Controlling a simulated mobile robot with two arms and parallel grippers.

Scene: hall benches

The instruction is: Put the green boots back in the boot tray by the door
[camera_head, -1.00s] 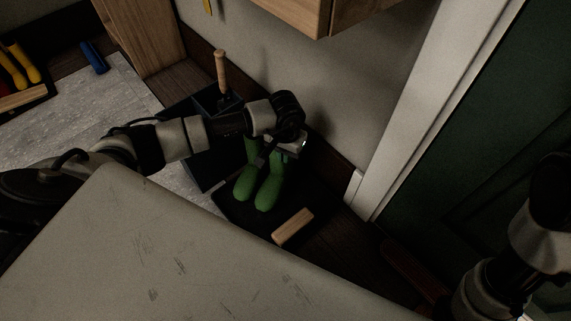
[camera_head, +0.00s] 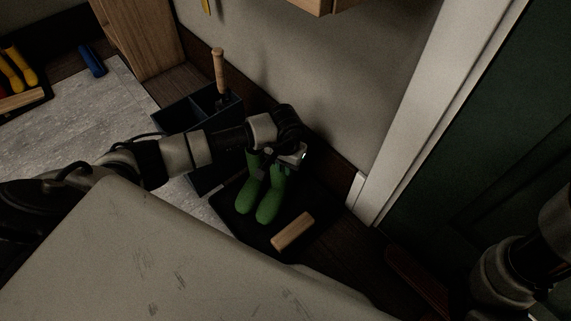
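The pair of green boots (camera_head: 269,205) is upright, toes toward me, at or just above the black boot tray (camera_head: 314,203) by the door; a gap under the soles cannot be made out. My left gripper (camera_head: 282,158) is at the top of the boots, and the boots move with it, so it is shut on them. Its fingertips are mostly hidden by the wrist and the dark boot tops. My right arm shows at the right edge, but its gripper is out of view.
A wooden block (camera_head: 292,231) lies at the tray's front right. A dark divided caddy (camera_head: 180,114) with a wooden-handled tool (camera_head: 219,68) stands behind my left arm. Yellow boots (camera_head: 20,70) and a blue object (camera_head: 92,61) are at far left. The white door frame (camera_head: 430,110) rises at right.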

